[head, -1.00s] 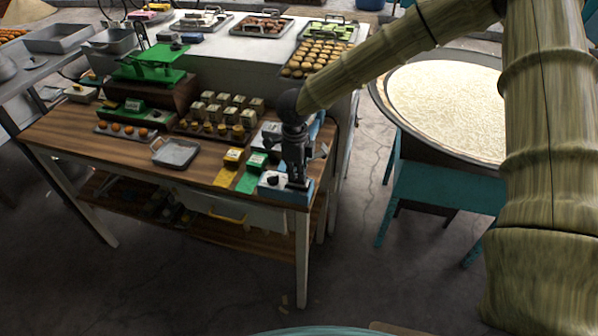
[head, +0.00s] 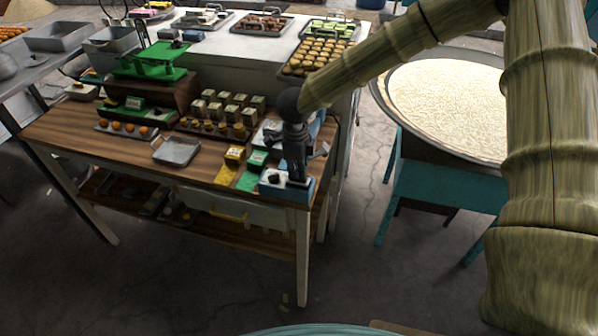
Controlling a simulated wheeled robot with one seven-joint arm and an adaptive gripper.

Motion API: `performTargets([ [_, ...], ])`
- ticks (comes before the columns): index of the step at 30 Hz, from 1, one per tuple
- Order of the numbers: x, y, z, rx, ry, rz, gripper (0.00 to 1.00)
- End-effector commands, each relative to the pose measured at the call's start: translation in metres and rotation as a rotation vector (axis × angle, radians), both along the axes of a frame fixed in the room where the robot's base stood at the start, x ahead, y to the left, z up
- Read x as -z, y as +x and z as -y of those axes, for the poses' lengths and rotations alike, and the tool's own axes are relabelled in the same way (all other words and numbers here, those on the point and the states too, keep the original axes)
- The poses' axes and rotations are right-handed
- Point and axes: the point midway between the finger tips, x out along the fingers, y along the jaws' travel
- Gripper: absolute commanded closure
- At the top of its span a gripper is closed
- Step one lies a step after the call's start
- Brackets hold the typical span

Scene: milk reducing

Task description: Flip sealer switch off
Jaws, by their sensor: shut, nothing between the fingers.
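The sealer (head: 272,186) looks to be the small blue-and-white box with a dark knob at the front right corner of the wooden table. My gripper (head: 298,178) points down at the right part of this box and hides some of it. The gripper is shut with nothing in it. Its tips are at or just above the box; I cannot tell if they touch. The switch and its position are too small to make out.
A metal tray (head: 177,151) and several small jars are further left. A white counter with trays stands behind. A wide round pan (head: 440,105) stands on a teal stand at right.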

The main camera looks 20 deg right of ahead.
Motion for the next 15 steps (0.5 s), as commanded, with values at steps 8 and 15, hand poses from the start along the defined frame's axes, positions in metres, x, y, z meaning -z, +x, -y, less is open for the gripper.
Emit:
performTargets([
  [8, 0.0114, -0.0056, -0.0021, -0.003, 0.003, -0.013, 1.00],
  [15, 0.0118, -0.0090, 0.0026, -0.003, 0.001, -0.015, 1.00],
])
